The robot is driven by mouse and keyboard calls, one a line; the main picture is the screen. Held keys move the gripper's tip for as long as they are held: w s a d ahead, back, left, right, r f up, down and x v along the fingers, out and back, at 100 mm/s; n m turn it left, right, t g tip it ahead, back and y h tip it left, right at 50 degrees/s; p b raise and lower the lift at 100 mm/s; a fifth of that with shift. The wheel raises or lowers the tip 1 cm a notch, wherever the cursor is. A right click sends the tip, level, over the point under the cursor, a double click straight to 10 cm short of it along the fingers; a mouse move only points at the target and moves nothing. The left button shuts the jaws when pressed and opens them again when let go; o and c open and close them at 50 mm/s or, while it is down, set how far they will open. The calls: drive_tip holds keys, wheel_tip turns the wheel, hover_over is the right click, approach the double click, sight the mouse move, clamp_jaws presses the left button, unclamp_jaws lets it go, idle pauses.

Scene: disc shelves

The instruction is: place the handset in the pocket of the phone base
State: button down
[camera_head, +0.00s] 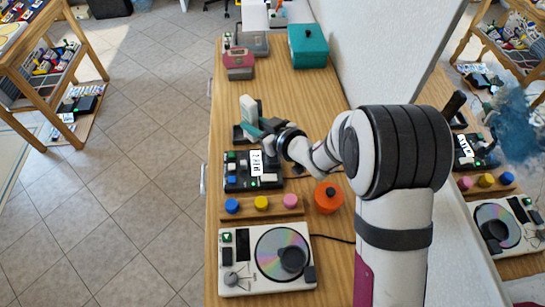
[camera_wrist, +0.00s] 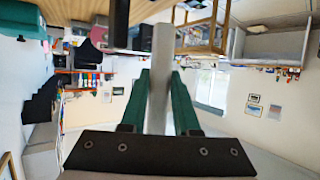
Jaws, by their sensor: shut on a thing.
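The handset (camera_head: 249,109) is a pale grey-white slab, held upright above the long wooden counter. My gripper (camera_head: 259,129) is shut on it, its green fingers on either side. In the wrist view the handset (camera_wrist: 162,75) stands between the two green fingers of my gripper (camera_wrist: 164,85). A dark block (camera_head: 238,134), probably the phone base, sits on the counter just below and left of the gripper. Its pocket is hidden by the gripper and handset, and I cannot tell whether the handset touches it.
A black button panel (camera_head: 237,183) stands nearer, then a wooden strip with coloured knobs (camera_head: 281,213), an orange pot (camera_head: 328,198) and a disc player (camera_head: 235,284). A teal box (camera_head: 308,48) and a pink device (camera_head: 239,61) stand farther back. A wall borders the right.

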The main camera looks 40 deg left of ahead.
drive_tip(key=w+d+r+m+t+h, duration=0.1)
drive_tip(key=w+d+m+t+h, duration=0.15)
drive_tip(key=d, duration=0.45)
drive_tip(key=w+d+r+m+t+h, duration=0.1)
drive_tip(key=w+d+m+t, duration=0.3)
drive_tip(key=d, duration=0.4)
drive_tip(key=shift+t, duration=0.25)
drive_tip(key=shift+s+a+f, duration=0.7)
drive_tip(key=shift+a+f, duration=1.1)
drive_tip(key=shift+s+a+f, duration=0.7)
drive_tip(key=shift+a+f, duration=1.1)
drive_tip(key=shift+s+a+f, duration=0.7)
drive_tip(key=shift+a+f, duration=1.1)
drive_tip(key=shift+f, duration=0.15)
drive_tip(key=c, duration=0.6)
unclamp_jaws()
drive_tip(key=shift+c, duration=0.2)
